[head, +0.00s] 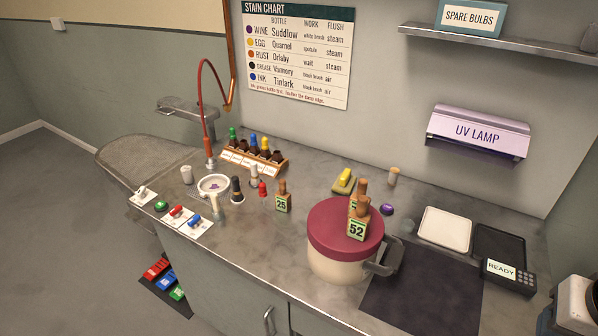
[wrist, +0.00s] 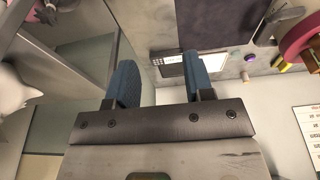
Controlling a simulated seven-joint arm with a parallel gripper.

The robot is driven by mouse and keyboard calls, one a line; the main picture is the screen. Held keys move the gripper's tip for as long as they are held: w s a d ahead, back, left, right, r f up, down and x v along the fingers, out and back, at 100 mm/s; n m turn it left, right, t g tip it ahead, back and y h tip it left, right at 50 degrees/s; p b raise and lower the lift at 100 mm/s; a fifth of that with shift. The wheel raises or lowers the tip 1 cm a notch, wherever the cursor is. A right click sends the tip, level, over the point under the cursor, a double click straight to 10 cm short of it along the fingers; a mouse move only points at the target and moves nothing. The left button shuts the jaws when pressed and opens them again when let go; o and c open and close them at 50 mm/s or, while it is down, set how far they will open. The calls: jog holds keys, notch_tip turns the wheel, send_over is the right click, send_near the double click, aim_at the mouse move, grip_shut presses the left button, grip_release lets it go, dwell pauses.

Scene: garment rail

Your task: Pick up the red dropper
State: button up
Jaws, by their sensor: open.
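A wooden rack (head: 262,171) of capped bottles stands behind the dropper. A large pot (head: 335,260) with a crimson lid stands to the right. A red hose (head: 200,90) arches above the back.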

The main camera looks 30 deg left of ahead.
jog(key=shift+c, duration=0.9)
